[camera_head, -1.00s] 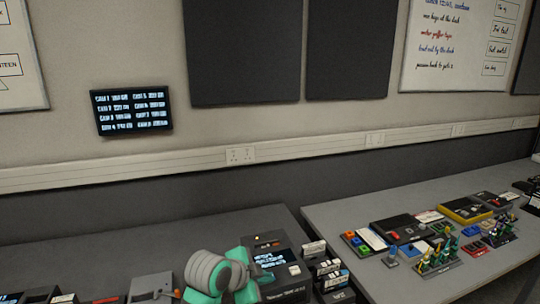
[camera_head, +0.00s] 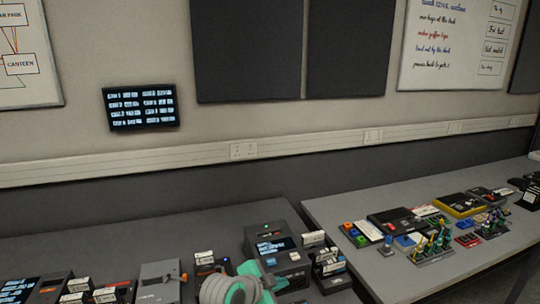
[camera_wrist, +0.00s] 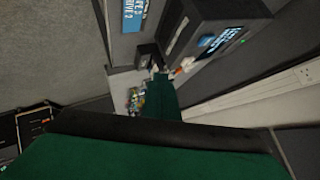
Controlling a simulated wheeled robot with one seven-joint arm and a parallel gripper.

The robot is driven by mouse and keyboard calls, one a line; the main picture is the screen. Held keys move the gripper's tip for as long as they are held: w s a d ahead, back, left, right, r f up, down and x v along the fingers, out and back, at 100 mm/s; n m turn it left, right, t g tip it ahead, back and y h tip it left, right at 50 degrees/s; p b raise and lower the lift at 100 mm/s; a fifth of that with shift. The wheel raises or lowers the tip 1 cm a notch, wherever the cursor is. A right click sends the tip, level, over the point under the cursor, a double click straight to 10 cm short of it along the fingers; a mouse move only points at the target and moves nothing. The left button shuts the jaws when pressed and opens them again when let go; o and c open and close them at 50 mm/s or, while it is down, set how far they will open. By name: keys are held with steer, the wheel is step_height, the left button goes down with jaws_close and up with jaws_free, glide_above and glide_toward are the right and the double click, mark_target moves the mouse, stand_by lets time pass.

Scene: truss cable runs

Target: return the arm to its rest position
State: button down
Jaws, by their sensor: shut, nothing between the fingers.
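My arm shows in the head view as a grey and teal rounded link (camera_head: 232,289) at the bottom edge, just in front of a dark device with a lit screen (camera_head: 272,246). The rest of the arm is below the frame. My gripper (camera_wrist: 160,78) shows in the wrist view as a dark green part reaching up the middle. It is shut and holds nothing. The same kind of dark device (camera_wrist: 210,40) with a lit blue screen appears close beyond it at the upper right.
Small boxes with white labels (camera_head: 325,262) stand right of the device. A grey box with an orange knob (camera_head: 160,282) and others are at left. The right table (camera_head: 330,212) carries several devices and coloured parts. A wall screen (camera_head: 141,107) hangs behind.

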steer(key=s+d+f+n+t+y, duration=0.1)
steer(key=s+d+f+n+t, duration=0.5)
steer(key=s+f+n, duration=0.65)
steer(key=s+a+f+n+y, duration=0.1)
steer(key=s+f+y, duration=0.1)
steer(key=s+f, duration=0.3)
steer(key=s+a+f+n+y, duration=0.1)
steer(key=s+f+y, duration=0.15)
steer(key=s, duration=0.45)
steer(key=s+a+r, duration=0.2)
steer(key=s, duration=0.5)
steer(key=s+a+r, duration=0.1)
steer(key=s+a, duration=0.1)
steer(key=s, duration=0.6)
steer(key=s+a+r+t, duration=0.1)
steer(key=s+a+r, duration=0.1)
steer(key=s, duration=0.5)
steer(key=shift+s+a+r+y, duration=0.3)
steer(key=shift+s+a+y, duration=0.05)
steer(key=shift+a+y, duration=0.1)
